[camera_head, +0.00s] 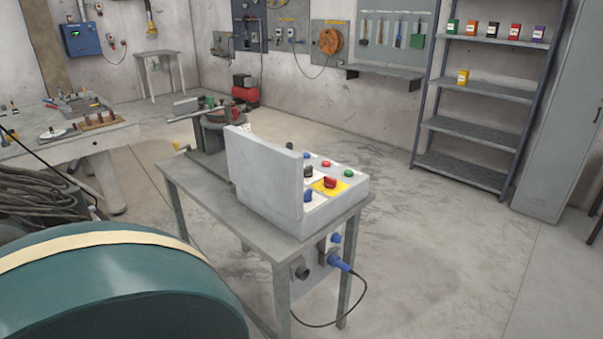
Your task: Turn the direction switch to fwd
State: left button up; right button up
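A grey control box (345,198) stands on a small grey metal table (200,190). A tall grey panel (262,185) on its left side hides part of the controls. A black knob (308,171) sits on a white plate, and a blue one (307,196) is in front of it. A red knob (330,182) sits on a yellow plate. A red button (326,163) and a green button (348,173) are behind it. I cannot tell which control is the direction switch, nor read any labels or positions. Neither of my grippers is in view.
A large teal drum (120,285) with a cream band fills the lower left, beside coiled cable (40,195). A blue plug (338,262) with a black cable hangs under the table. A shelf rack (460,127) stands behind. The floor (430,250) right of the table is clear.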

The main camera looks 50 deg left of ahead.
aim_at(308, 170)
jog(key=u, duration=1.65)
